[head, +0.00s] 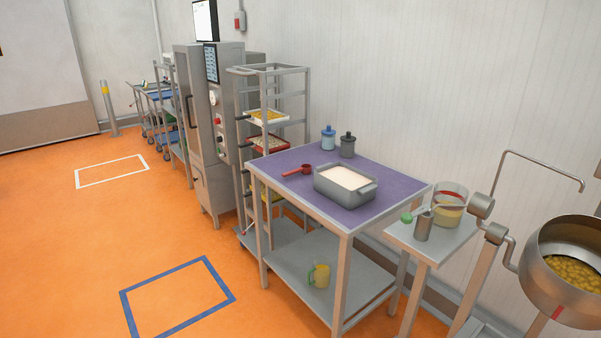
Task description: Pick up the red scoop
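The red scoop (304,169) lies on the purple top of a metal table (382,186). Its bowl is toward the right and its handle points left toward the table's left edge. A grey bin (345,197) filled with white powder stands just to the right of the scoop, in front of it. Neither of my grippers is in the head view.
Two lidded jars, blue (328,140) and dark grey (348,147), stand at the table's back. A rack (290,97) stands left, a small side table (425,247) and steel kettle (568,262) right. Orange floor (90,240) is clear at left.

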